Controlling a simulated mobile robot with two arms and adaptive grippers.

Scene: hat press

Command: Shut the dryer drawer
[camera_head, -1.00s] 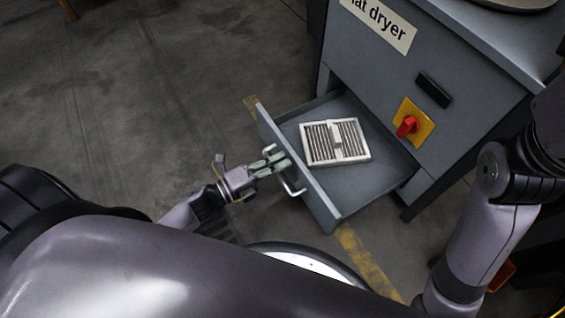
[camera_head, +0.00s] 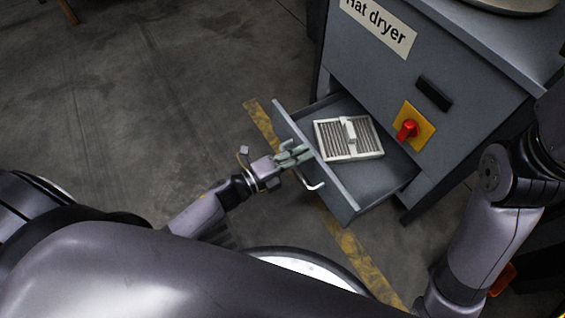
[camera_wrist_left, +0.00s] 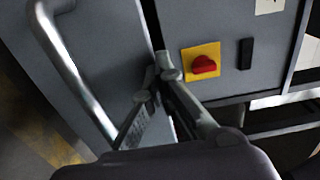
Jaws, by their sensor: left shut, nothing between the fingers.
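The dryer drawer (camera_head: 316,162) is part open at the front of the grey hat dryer cabinet (camera_head: 455,90). Its front panel and handle (camera_head: 315,185) face my left arm. A white slatted filter-like frame (camera_head: 348,139) lies inside the drawer. My left gripper (camera_head: 303,153) is shut and empty, with its fingertips at the drawer's front panel beside the handle. In the left wrist view the fingers (camera_wrist_left: 160,68) are together near the panel's top edge, and the handle (camera_wrist_left: 72,75) is to their left. My right gripper is out of view; only my right arm shows.
A red knob on a yellow plate (camera_head: 409,128) and a black handle (camera_head: 434,93) are on the cabinet front beside the drawer. A yellow floor line (camera_head: 345,240) runs beneath the drawer. Open floor (camera_head: 150,110) lies to the left.

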